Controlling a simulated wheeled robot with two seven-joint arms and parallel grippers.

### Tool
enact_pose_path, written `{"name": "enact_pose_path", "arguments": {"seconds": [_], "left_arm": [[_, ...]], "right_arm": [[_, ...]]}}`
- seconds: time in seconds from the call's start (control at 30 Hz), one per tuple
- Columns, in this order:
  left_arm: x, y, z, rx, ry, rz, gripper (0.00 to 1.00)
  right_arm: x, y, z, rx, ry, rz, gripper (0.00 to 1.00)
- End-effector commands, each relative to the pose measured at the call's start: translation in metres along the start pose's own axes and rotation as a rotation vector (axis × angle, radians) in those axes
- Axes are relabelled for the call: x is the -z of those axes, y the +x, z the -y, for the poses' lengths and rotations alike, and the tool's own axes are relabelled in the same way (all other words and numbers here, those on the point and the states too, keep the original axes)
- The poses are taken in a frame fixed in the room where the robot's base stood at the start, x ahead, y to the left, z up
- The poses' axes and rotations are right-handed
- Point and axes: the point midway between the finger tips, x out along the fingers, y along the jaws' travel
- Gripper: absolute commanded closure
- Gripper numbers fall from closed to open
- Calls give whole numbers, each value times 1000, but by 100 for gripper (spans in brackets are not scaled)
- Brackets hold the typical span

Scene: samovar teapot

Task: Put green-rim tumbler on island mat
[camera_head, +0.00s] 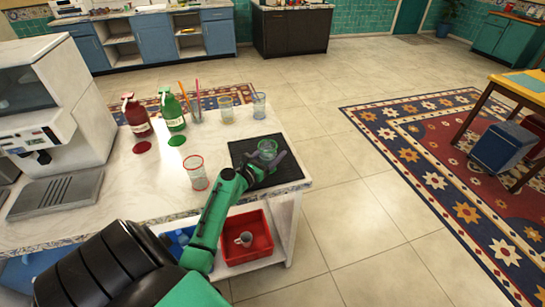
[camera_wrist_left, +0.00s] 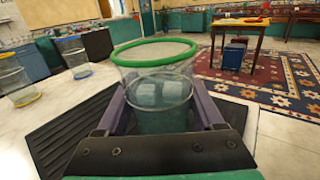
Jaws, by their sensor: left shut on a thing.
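The green-rim tumbler (camera_wrist_left: 155,88) is clear, with ice-like cubes inside, and stands upright between the fingers in the left wrist view. It also shows in the head view (camera_head: 267,148), over the black island mat (camera_head: 292,171). My left gripper (camera_head: 266,163) is shut on it, and in the left wrist view its purple fingers (camera_wrist_left: 160,108) flank the glass. The mat also shows in the left wrist view (camera_wrist_left: 62,135). The tumbler's base is hidden, so I cannot tell whether it touches the mat. My right gripper is not in view.
A red-rim tumbler (camera_head: 196,173) stands left of the mat. A yellow-rim glass (camera_head: 226,109) and a blue-rim glass (camera_head: 259,105) stand behind it. Red (camera_head: 137,117) and green (camera_head: 172,110) bottles stand near the coffee machine (camera_head: 60,100). A red bin (camera_head: 247,237) holds a mug below.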

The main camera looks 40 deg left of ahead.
Motion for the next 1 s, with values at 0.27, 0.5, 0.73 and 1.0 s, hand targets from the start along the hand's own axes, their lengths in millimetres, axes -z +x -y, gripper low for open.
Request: {"name": "enact_pose_path", "arguments": {"seconds": [0.27, 0.5, 0.73, 1.0], "left_arm": [[1, 0, 0, 0, 1, -1, 19], [0, 0, 0, 0, 1, -1, 1], [0, -11, 0, 0, 0, -2, 1], [2, -72, 0, -1, 0, -4, 1]], "right_arm": [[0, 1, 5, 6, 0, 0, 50], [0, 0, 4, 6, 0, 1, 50], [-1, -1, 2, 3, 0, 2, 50], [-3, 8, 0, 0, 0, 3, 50]]}}
